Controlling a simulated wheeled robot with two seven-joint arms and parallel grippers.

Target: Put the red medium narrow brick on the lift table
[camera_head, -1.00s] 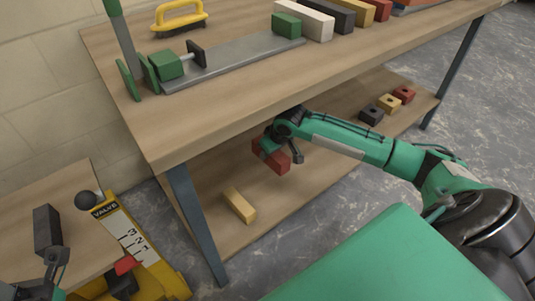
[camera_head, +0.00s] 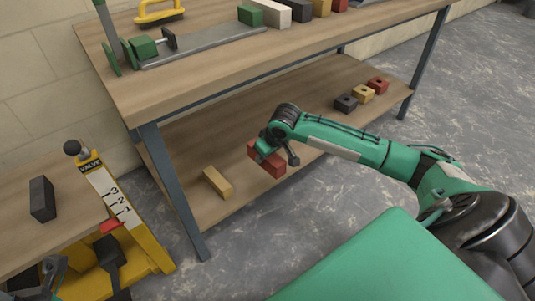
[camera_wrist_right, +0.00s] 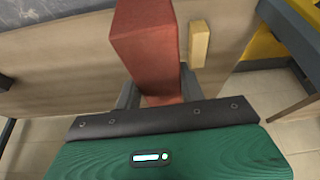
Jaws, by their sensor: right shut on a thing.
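The red brick (camera_head: 266,160) is held by my right gripper (camera_head: 270,150), shut on it, near the front edge of the workbench's lower shelf. In the right wrist view the red brick (camera_wrist_right: 146,42) extends away from the jaws. The lift table (camera_head: 85,215) is at the left, with a wooden top, a yellow frame and a numbered scale. A black brick (camera_head: 42,198) lies on its top. My left gripper (camera_head: 52,278) is at the lower left corner, partly cut off; its jaw state is unclear.
A yellow brick (camera_head: 218,182) lies on the lower shelf (camera_head: 195,140), with black, yellow and red holed blocks (camera_head: 362,94) farther right. A steel bench leg (camera_head: 175,190) stands between the held brick and the lift table. The bench top (camera_head: 200,80) overhangs the shelf.

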